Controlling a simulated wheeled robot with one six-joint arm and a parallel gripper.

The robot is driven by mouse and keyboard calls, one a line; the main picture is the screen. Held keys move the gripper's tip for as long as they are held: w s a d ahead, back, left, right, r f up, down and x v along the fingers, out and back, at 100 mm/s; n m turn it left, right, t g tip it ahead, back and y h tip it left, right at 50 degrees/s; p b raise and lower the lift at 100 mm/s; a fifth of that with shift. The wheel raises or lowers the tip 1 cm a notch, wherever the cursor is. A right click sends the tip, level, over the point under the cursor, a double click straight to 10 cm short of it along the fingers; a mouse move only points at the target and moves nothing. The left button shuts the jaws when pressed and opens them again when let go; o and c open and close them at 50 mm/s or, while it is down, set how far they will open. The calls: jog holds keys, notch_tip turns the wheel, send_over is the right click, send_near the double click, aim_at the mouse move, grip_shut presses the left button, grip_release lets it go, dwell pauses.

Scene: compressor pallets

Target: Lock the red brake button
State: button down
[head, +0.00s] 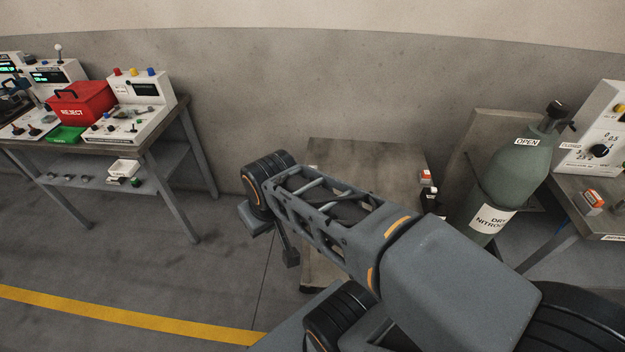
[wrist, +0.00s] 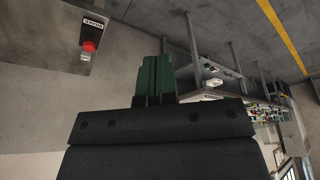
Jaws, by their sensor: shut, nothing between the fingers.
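A red button (wrist: 90,46) shows at the upper left of the wrist view. It sits on a small pale box with a dark label (wrist: 92,20) beside it; the lettering is too small to read surely. I cannot tell whether the button is pressed in or out. My gripper (wrist: 153,62), with green fingers, is at the middle of the wrist view. It is shut and empty, apart from the button, which lies to its left and farther off. I cannot make out the button in the head view.
A bench (head: 182,104) at left carries control panels, a red REJECT box (head: 82,103) and a green tray (head: 66,134). A green nitrogen cylinder (head: 518,165) stands at right, near another bench. Floor at left front is clear.

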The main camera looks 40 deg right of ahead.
jog(key=w+d+n+g+y+b, duration=0.15)
jog(key=w+d+n, duration=0.35)
jog(key=w+d, duration=0.65)
jog(key=w+d+f+n+b, duration=0.1)
jog(key=w+d+f+n, duration=0.1)
jog(key=d, duration=0.5)
jog(key=w+d+f+n+b, duration=0.1)
jog(key=w+d+f+n, duration=0.1)
jog(key=d, duration=0.5)
jog(key=shift+d+y, duration=0.15)
jog(key=shift+y, duration=0.2)
jog(key=shift+f, duration=0.2)
jog(key=x, duration=1.1)
jog(key=shift+f, duration=0.35)
jog(key=shift+d+f, duration=0.15)
jog(key=shift+f, duration=0.9)
